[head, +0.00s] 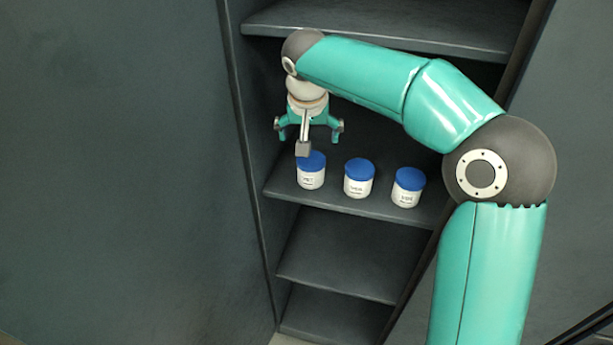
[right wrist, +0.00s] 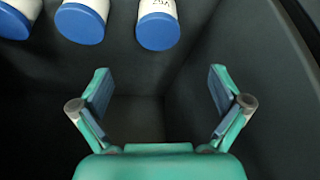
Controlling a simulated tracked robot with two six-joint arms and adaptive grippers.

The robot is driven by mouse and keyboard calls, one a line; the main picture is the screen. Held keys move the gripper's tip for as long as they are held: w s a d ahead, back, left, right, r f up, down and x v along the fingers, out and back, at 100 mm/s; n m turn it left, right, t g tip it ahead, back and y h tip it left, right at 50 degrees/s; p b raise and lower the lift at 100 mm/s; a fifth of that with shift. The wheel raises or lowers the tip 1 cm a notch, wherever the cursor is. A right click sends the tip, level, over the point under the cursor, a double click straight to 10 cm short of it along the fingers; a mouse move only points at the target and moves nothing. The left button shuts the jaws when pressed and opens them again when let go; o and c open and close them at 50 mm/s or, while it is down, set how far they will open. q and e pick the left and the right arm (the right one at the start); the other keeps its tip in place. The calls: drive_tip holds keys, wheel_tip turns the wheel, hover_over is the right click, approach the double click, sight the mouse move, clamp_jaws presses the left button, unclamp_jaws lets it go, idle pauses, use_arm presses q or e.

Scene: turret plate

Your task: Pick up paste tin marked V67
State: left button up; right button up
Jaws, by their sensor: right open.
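Three white tins with blue lids stand upright in a row on a shelf. The left tin in the head view (head: 311,172) has a small label that seems to read V67; the print is not sharp. It is the rightmost tin in the right wrist view (right wrist: 158,28), upside down there and cut by the top edge. My right gripper (head: 309,128) is open and empty, just above this tin in the head view. In the right wrist view its spread fingers (right wrist: 160,82) have only dark shelf between them, apart from the tin. My left gripper is not in view.
The middle tin (head: 359,178) and the right tin (head: 408,187) stand close by on the same shelf (head: 345,203). Another shelf (head: 400,32) is above, and empty shelves (head: 338,268) are below. The cabinet's left wall (head: 246,125) is near my right gripper.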

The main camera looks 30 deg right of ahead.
sight(312, 159)
drive_tip(key=x, duration=0.7)
drive_tip(key=p+x, duration=0.1)
drive_tip(key=x, duration=0.3)
drive_tip(key=shift+d, duration=0.3)
drive_tip(key=x, duration=0.1)
drive_tip(key=p+x, duration=0.1)
drive_tip(key=x, duration=0.1)
drive_tip(key=p+x, duration=0.1)
drive_tip(key=shift+s+a+f, duration=0.15)
drive_tip(key=shift+f, duration=0.6)
drive_tip(key=shift+r, duration=0.1)
drive_tip(key=c, duration=1.4)
